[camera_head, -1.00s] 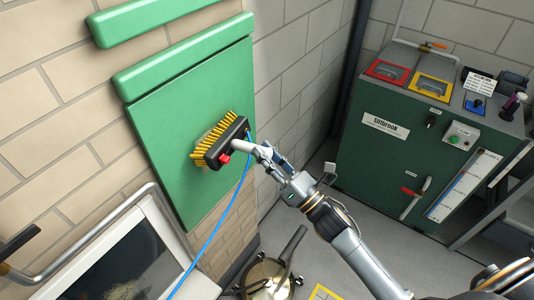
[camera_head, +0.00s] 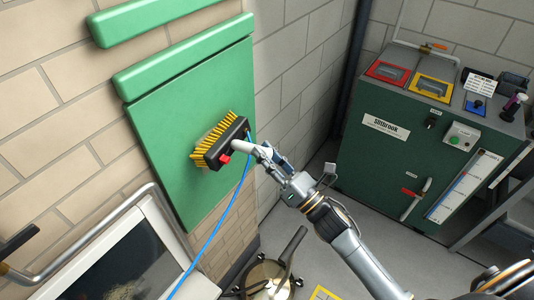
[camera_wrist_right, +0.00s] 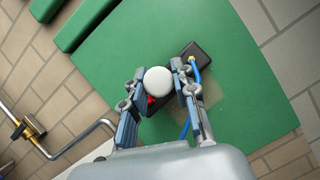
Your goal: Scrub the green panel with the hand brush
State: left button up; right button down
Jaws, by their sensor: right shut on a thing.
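The green panel (camera_head: 172,118) is fixed on the tiled wall at the left and also fills much of the right wrist view (camera_wrist_right: 245,100). The hand brush (camera_head: 222,143) has a black head, yellow bristles, a red knob and a pale handle. Its bristles face the panel and appear to touch it near the right edge. My right gripper (camera_head: 274,155) is shut on the brush's handle. In the right wrist view the round white handle end (camera_wrist_right: 158,80) sits between the fingers. A faint brownish patch (camera_wrist_right: 210,94) shows on the panel beside the brush. My left gripper is not in view.
A blue hose (camera_head: 225,215) runs from the brush down to the lower left. A bent metal rail (camera_head: 95,236) and a white-framed glass-fronted unit (camera_head: 130,262) stand below the panel. A dark green machine (camera_head: 390,160) is at the right. A metal vessel (camera_head: 268,278) sits low.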

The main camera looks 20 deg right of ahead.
jog(key=shift+r, duration=0.1)
jog(key=shift+f+b, duration=1.35)
jog(key=shift+f, duration=0.1)
jog(key=shift+f+b, duration=1.35)
jog(key=shift+f, duration=0.1)
jog(key=shift+f+b, duration=1.35)
jog(key=shift+b, duration=0.05)
jog(key=shift+f, duration=0.1)
jog(key=shift+f+b, duration=1.35)
jog(key=shift+b, duration=0.05)
jog(key=shift+f, duration=0.1)
